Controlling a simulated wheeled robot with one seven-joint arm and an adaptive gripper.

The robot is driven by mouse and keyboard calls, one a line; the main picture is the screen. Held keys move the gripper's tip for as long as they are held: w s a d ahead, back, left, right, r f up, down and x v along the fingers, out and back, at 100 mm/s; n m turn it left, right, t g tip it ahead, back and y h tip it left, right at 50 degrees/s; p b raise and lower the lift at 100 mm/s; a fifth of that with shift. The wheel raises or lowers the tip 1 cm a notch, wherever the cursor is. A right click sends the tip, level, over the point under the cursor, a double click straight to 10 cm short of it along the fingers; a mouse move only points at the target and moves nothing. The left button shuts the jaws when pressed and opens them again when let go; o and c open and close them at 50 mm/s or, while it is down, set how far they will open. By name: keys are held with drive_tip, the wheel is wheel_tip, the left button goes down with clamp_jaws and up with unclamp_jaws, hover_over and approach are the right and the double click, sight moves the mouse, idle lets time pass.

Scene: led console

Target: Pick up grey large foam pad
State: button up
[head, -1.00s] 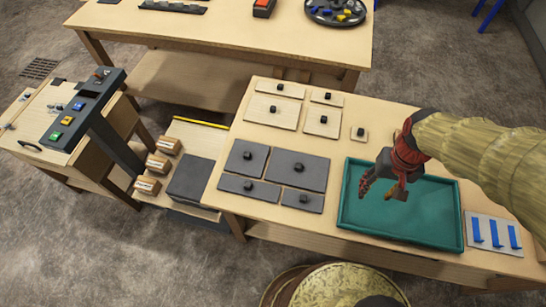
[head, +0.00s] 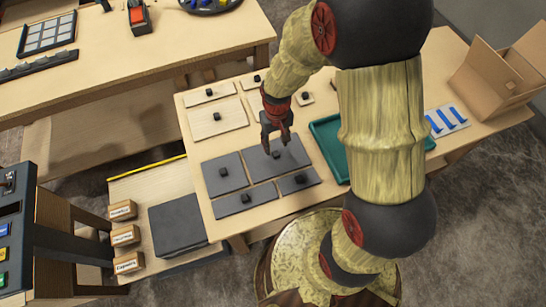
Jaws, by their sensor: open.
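The grey large foam pad (head: 256,168) lies flat on the near table and has a small black knob (head: 276,154) in its middle. It is the biggest of the grey pads. My gripper (head: 276,145) is open, points down over this pad and appears empty, with its fingers close to the knob. I cannot tell how high the fingertips are above the knob. My gripper hides part of the pad's far edge.
Smaller grey pads (head: 216,183) lie beside and in front of the large one. Light wooden pads (head: 222,126) lie behind. A green tray (head: 325,137), partly hidden by my arm, stands to the right, with blue strips (head: 453,114) and an open cardboard box (head: 490,75) beyond.

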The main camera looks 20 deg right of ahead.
sight(276, 153)
drive_tip(key=f, duration=0.1)
drive_tip(key=f+b, duration=0.1)
drive_tip(key=f, duration=0.3)
drive_tip(key=shift+s+a+f+b, duration=0.1)
drive_tip(key=shift+s+f+b, duration=0.15)
drive_tip(key=shift+s+b, duration=0.15)
drive_tip(key=c, duration=0.3)
clamp_jaws()
